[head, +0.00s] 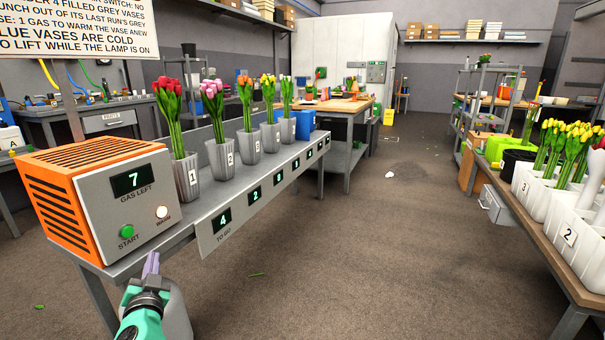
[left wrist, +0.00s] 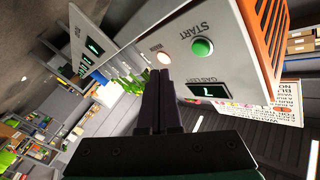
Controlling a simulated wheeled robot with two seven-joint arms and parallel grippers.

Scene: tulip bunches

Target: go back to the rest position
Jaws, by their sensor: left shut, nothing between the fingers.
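My left gripper (head: 151,266) is shut and empty in front of the lower edge of the orange and grey gas machine (head: 120,212). In the left wrist view its dark fingers (left wrist: 160,92) are together, pointing toward the machine's panel. The panel shows "7" over GAS LEFT, a green START button (head: 127,231) and a lit WARM lamp (head: 162,212). These also show in the left wrist view, with the button (left wrist: 202,48) and lamp (left wrist: 164,58) beyond the fingers. My right gripper is not seen.
Ribbed grey vases (head: 192,184) with tulips line the long bench, above small displays (head: 224,217). The first reads 4. At right, a table (head: 548,243) carries white numbered bins (head: 571,236) of tulips. The brown floor (head: 350,270) between is mostly clear.

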